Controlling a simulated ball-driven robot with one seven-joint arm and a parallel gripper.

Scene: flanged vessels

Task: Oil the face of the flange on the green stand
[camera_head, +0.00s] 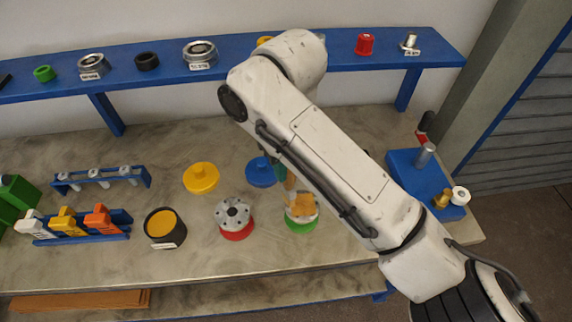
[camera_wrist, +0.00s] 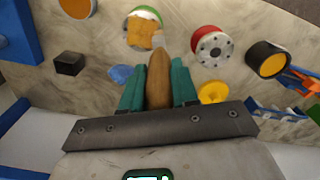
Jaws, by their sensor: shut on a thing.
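My gripper (camera_wrist: 157,68) has teal fingers shut on a brush (camera_wrist: 159,84) with a brown wooden handle. The brush points at the flange on the green stand. That flange (camera_wrist: 134,22) has an orange coating over much of its visible face. The brush's pale tip overlaps the edge of the orange area; I cannot tell whether it touches. In the head view the flange (camera_head: 302,211) sits on the green stand (camera_head: 301,226), just below the brush handle (camera_head: 291,184). My arm hides most of the gripper there.
A grey bolted flange on a red stand (camera_head: 236,235) is left of it. A black pot with orange contents (camera_head: 165,229) stands further left. Yellow (camera_head: 201,179) and blue (camera_head: 261,173) discs lie behind. A blue block (camera_head: 408,165) is at right, a blue shelf (camera_head: 248,65) behind.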

